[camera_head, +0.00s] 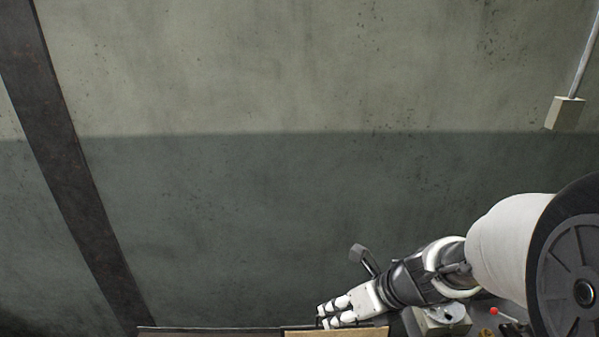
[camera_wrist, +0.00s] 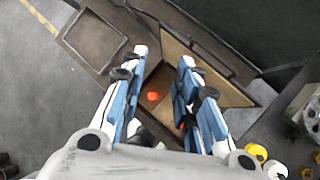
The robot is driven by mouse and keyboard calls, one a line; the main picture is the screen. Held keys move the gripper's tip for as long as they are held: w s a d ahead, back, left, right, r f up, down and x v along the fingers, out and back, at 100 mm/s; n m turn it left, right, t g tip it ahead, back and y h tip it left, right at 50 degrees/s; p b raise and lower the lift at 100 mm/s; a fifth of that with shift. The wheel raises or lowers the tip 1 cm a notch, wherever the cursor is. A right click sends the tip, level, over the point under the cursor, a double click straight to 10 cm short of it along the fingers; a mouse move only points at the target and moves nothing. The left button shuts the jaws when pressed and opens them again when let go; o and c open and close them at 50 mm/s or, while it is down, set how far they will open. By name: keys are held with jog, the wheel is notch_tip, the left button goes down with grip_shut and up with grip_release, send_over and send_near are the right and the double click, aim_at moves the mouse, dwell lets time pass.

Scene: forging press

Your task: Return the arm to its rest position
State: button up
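My gripper (camera_head: 335,308) is low in the head view, right of centre, at the end of my arm, which reaches in from the right. In the wrist view my gripper (camera_wrist: 164,58) shows two blue and white fingers spread apart, with a clear gap and nothing held between them. Below the gap is an open brown box (camera_wrist: 232,93). A small glowing orange piece (camera_wrist: 153,96) lies inside it, apart from the fingers. The fingers hide part of the box.
A flat dark tray (camera_wrist: 92,42) adjoins the box at upper left. A machine top with a red-knobbed lever (camera_head: 495,311) is at lower right, below my arm. A wall box (camera_head: 564,112) hangs at upper right. The wall area above the gripper is clear.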

jog(key=s+d+f+n+h+b, duration=0.2)
jog(key=s+n+b, duration=0.4)
jog(key=n, duration=0.4)
jog(key=s+d+f+n+h+b, duration=0.2)
jog(key=s+n+b, duration=0.4)
jog(key=n, duration=0.4)
jog(key=s+d+f+n+h+b, duration=0.1)
jog(key=s+f+n+b, duration=0.3)
jog(key=n, duration=0.6)
jog(key=s+b, duration=0.2)
jog(key=shift+s+d+f+n+t+h, duration=0.25)
jog(key=shift+s+d+n+t+h, duration=0.1)
jog(key=shift+d+n+t+h, duration=0.05)
